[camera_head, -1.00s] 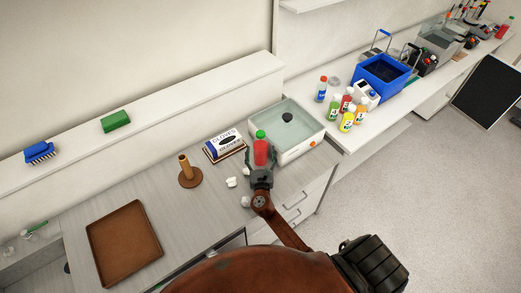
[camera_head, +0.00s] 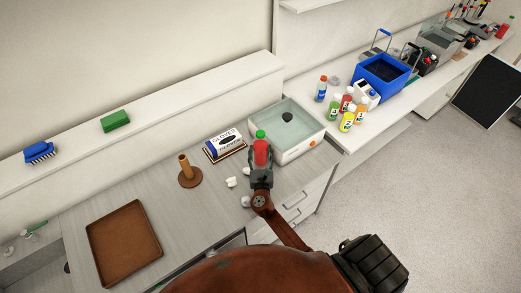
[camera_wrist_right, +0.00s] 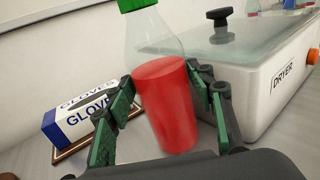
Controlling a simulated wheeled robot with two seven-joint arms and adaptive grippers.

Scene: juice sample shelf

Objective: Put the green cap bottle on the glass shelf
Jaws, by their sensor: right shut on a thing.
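The green cap bottle (camera_head: 261,153) has a clear upper part and red lower part. In the right wrist view the bottle (camera_wrist_right: 166,100) stands between the fingers, slightly tilted, its cap cut by the top edge. My right gripper (camera_head: 261,168) is shut on its red part, in front of the dryer; the right gripper (camera_wrist_right: 165,110) also shows in the wrist view. Whether the bottle's base touches the counter cannot be told. My left gripper is not in view. No shelf is clearly identifiable as glass; a white wall shelf (camera_head: 308,4) shows at the top edge.
The dryer (camera_head: 309,150) with a glass lid stands just behind the bottle. A glove box (camera_head: 222,145), a brown peg stand (camera_head: 190,178) and a brown tray (camera_head: 124,243) are to the left. Several bottles (camera_head: 347,118) and a blue crate (camera_head: 382,78) stand farther right.

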